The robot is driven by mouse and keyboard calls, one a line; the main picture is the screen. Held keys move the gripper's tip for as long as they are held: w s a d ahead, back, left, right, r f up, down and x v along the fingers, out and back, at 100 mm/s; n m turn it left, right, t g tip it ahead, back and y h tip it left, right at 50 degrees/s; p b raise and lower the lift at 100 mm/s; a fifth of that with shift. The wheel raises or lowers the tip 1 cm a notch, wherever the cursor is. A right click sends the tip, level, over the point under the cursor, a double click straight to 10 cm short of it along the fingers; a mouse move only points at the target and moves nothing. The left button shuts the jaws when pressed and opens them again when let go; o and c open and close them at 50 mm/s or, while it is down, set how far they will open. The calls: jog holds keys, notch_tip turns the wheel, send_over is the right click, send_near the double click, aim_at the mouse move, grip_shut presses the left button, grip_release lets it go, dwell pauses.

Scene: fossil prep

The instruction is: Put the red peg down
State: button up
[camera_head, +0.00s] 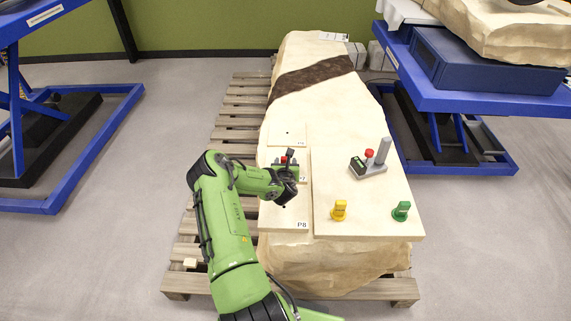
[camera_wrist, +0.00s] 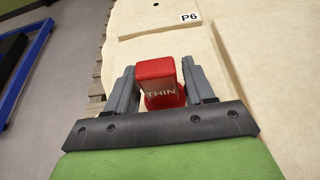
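The red peg (camera_wrist: 160,82), with "THIN" on its head, is between the two fingers of my gripper (camera_wrist: 162,88) in the wrist view. The fingers lie close along both sides of the head, and my gripper looks shut on it. In the head view a bit of the red peg (camera_head: 284,159) shows at my gripper (camera_head: 287,165), over the middle plate of the left column, whose label is partly covered. The lower end of the peg is hidden, so I cannot tell whether it touches the plate or sits in a hole.
The plate marked P6 (camera_head: 285,136) with a small hole lies behind, the plate marked P8 (camera_head: 275,220) in front. A yellow peg (camera_head: 339,211), a green peg (camera_head: 401,211) and a grey device (camera_head: 371,170) with a red knob stand right. Blue lift tables (camera_head: 470,95) flank the pallet.

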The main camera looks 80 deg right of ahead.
jog(key=shift+o, duration=0.8)
jog(key=shift+r, duration=0.1)
jog(key=shift+a+r, duration=0.2)
jog(key=p+v, duration=0.2)
jog(key=v, duration=0.9)
jog(key=shift+s+a, duration=0.1)
jog(key=shift+a, duration=0.2)
jog(key=shift+r, duration=0.1)
